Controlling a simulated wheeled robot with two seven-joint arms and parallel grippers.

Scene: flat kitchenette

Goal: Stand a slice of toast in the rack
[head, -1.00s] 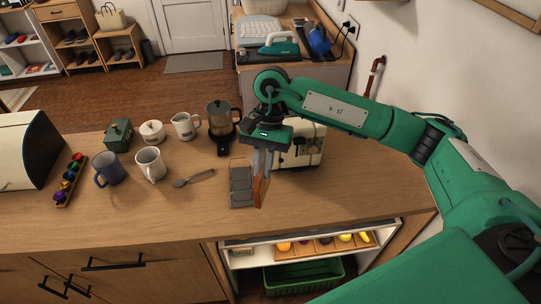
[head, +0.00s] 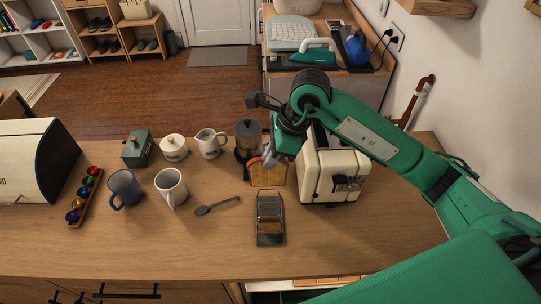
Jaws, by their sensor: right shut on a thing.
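My right gripper (head: 271,157) is shut on a slice of toast (head: 268,175), holding it by its upper part with its broad face toward me. The toast shows just behind the grey metal rack (head: 270,239) and left of the toaster. The rack sits on the counter with its wire dividers toward me. I cannot tell whether the toast's lower edge touches the counter or hangs above it. My left gripper is out of view.
The cream toaster (head: 330,177) stands close right of the toast, and a coffee press (head: 247,138) close behind it. A spoon (head: 217,206), white mug (head: 171,188) and blue mug (head: 125,190) lie left. The counter's front strip is clear.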

